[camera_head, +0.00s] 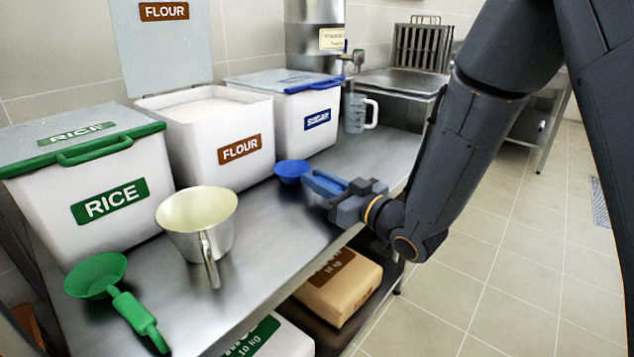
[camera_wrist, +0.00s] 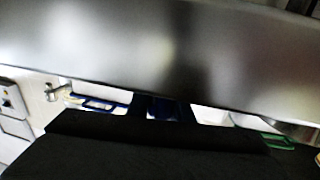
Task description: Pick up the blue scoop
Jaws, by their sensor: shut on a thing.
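The blue scoop (camera_head: 290,170) is on or just above the steel counter, in front of the flour and sugar bins in the head view. Its bowl points left and its handle runs toward my gripper (camera_head: 325,184). My gripper is shut on the scoop's handle at the counter's front right. In the wrist view, a dark blue part (camera_wrist: 165,108), likely the scoop, shows between dark shapes; most of it is hidden there. I cannot tell if the scoop touches the counter.
The open flour bin (camera_head: 205,150) stands between the closed rice bin (camera_head: 90,205) and sugar bin (camera_head: 305,115). A metal scoop (camera_head: 205,240) and green scoop (camera_head: 95,275) are at the left. A measuring jug (camera_head: 355,112) stands behind. Sacks (camera_head: 340,285) lie on the lower shelf.

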